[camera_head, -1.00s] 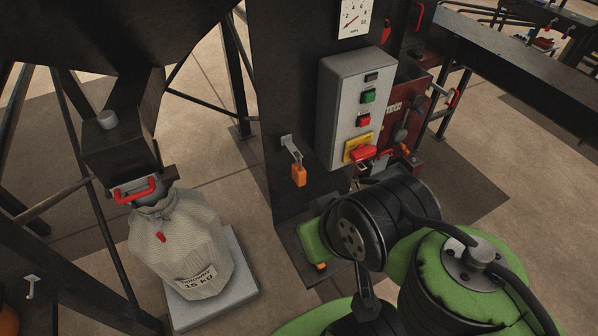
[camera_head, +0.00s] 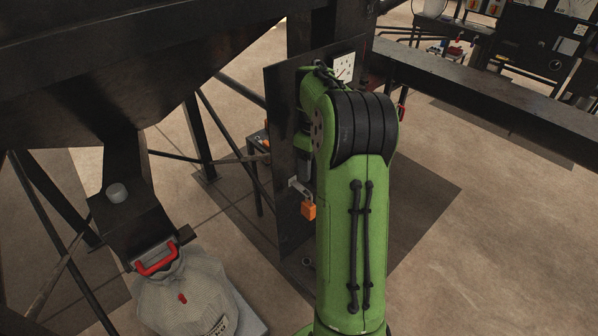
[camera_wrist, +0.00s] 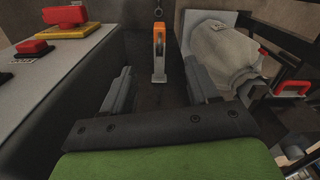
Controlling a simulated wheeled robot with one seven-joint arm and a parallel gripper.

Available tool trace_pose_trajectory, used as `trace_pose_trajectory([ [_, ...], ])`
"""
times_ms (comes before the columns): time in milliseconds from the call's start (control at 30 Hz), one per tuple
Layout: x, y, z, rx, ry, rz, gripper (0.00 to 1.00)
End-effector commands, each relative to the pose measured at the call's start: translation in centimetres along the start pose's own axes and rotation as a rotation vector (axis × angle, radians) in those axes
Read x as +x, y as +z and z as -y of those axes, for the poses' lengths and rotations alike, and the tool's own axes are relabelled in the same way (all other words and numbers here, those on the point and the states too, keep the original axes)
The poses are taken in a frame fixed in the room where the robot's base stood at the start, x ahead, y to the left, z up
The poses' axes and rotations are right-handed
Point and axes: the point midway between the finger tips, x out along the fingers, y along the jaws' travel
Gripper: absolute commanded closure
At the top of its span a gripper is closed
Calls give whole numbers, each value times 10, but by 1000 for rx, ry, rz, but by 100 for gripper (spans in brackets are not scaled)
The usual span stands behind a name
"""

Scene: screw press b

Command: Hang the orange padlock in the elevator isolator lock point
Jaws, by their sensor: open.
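The orange padlock (camera_head: 308,210) hangs from a grey bracket (camera_head: 299,187) on the side of the dark upright panel, left of my arm. In the wrist view the padlock (camera_wrist: 159,34) shows ahead, with the grey bracket (camera_wrist: 159,62) below it in the picture. My gripper (camera_wrist: 158,70) is open and empty. Its two fingers stand left and right of the bracket's line, and I see no contact with the padlock. In the head view my arm hides the gripper. A red switch on a yellow plate (camera_wrist: 72,22) shows at top left; I cannot tell whether it is the elevator isolator.
The grey control box (camera_wrist: 35,85) with a red button lies close on the left in the wrist view. A sack (camera_head: 190,295) stands under the chute with a red handle (camera_head: 157,259). A dark beam (camera_head: 480,95) crosses at right. Open floor lies right of my arm.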

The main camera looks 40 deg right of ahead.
Motion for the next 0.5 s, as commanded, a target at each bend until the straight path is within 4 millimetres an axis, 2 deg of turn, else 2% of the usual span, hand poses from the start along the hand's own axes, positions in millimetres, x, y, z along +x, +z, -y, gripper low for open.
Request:
trace_pose_trajectory([
  [500, 116, 0, 2, 0, -3, 2, 41],
])
